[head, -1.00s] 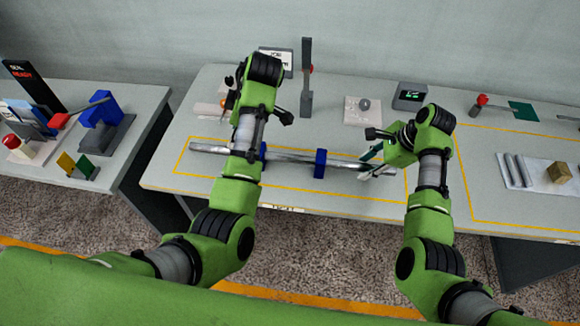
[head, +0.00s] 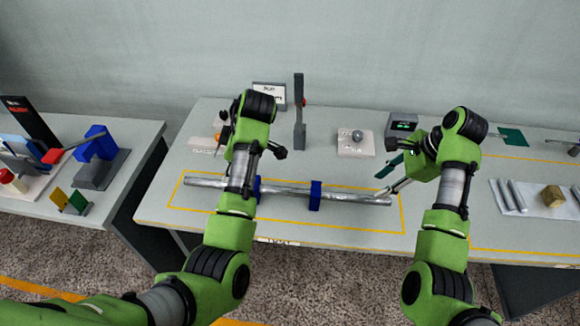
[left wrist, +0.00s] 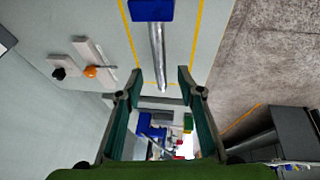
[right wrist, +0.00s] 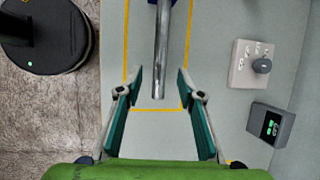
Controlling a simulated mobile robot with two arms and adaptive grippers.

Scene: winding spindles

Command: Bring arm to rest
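A long metal spindle (head: 290,190) lies across two blue supports (head: 315,196) inside a yellow outline on the table. My right gripper (head: 381,196) is open near the spindle's right end. In the right wrist view (right wrist: 157,75) its two fingers are spread with the spindle's end beyond and between them, apart from it. My left arm crosses the spindle's left part in the head view, and its fingers are mostly hidden there. In the left wrist view my left gripper (left wrist: 160,75) is open and empty, with the spindle's other end beyond its fingers.
Behind the spindle stand a dark upright post (head: 299,115), a pale plate with a grey knob (head: 357,142) and a small display box (head: 402,125). A side table at left holds a blue fixture (head: 96,145). A tray with short rods (head: 512,196) is at right.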

